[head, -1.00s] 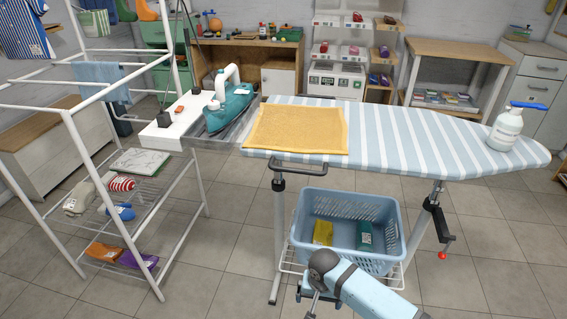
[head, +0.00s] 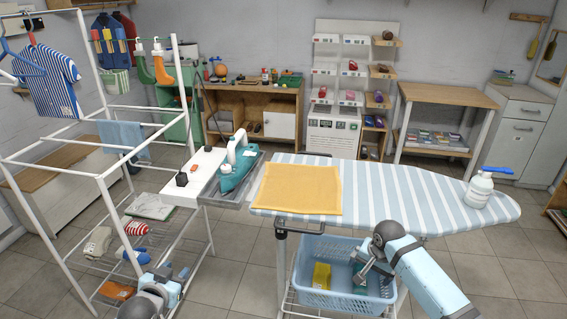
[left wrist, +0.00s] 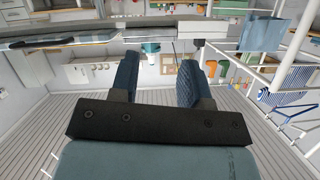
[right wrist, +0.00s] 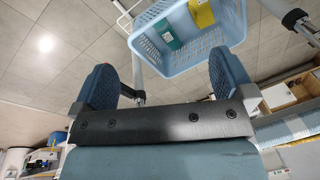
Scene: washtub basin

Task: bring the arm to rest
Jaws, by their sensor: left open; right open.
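My left gripper (head: 182,272) is low at the left in the head view, in front of the drying rack (head: 112,190). In the left wrist view its two fingers (left wrist: 157,75) stand apart with nothing between them. My right gripper (head: 362,272) is in front of the blue laundry basket (head: 335,300) under the ironing board, partly hidden by its own wrist. In the right wrist view its fingers (right wrist: 165,75) are spread and empty, with the basket (right wrist: 160,52) beyond them. I cannot tell how far the right gripper is from the basket.
A teal iron (head: 237,170) rests on the tray at the board's left end. Floor (head: 235,260) is clear between rack and board.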

